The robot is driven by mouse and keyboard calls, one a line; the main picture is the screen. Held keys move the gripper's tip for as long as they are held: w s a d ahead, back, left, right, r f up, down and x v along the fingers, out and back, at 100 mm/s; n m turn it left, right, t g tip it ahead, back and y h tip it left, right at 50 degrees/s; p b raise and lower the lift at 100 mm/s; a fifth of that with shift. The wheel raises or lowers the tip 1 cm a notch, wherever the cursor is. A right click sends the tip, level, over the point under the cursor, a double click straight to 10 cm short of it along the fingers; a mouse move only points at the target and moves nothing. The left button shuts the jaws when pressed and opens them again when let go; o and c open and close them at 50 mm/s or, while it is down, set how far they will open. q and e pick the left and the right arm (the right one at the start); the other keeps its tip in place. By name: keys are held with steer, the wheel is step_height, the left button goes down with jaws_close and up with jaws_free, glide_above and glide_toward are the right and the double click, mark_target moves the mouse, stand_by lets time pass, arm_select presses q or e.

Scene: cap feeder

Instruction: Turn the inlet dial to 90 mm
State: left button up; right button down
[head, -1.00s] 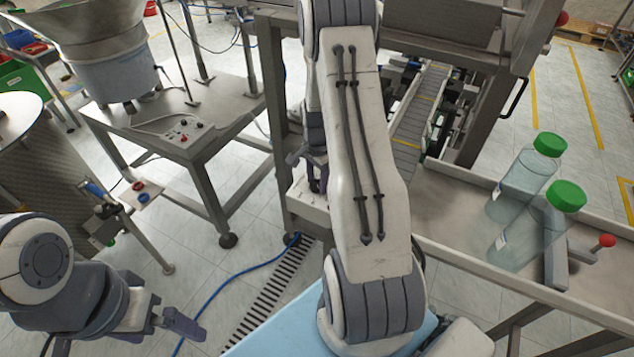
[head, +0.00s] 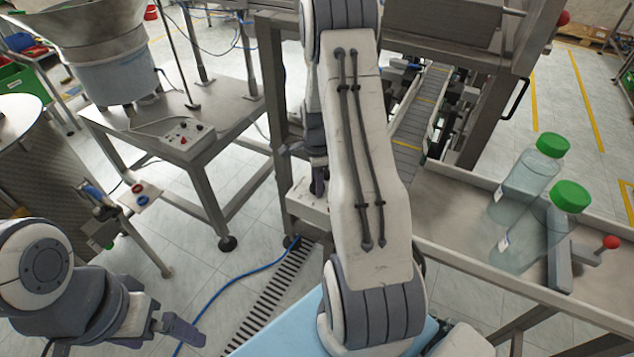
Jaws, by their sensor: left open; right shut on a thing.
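My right arm runs up the middle of the head view and covers much of the machine. My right gripper (head: 318,180) shows only in part beside the forearm, low at the machine frame and just above a pale box (head: 308,208). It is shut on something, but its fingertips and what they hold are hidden. The inlet dial and its scale cannot be seen; they may lie behind my arm. My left gripper (head: 163,330) is open and empty at the lower left, over the floor and away from the machine.
A conveyor (head: 414,125) runs behind my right arm. A feeder bowl table (head: 150,125) with a switch box (head: 188,133) stands at left.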

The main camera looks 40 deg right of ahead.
steer(key=shift+r, duration=0.1)
steer(key=shift+c, duration=1.3)
jaws_free()
step_height(320, 180, up, 10)
steer(key=b, duration=0.2)
steer(key=shift+r, duration=0.2)
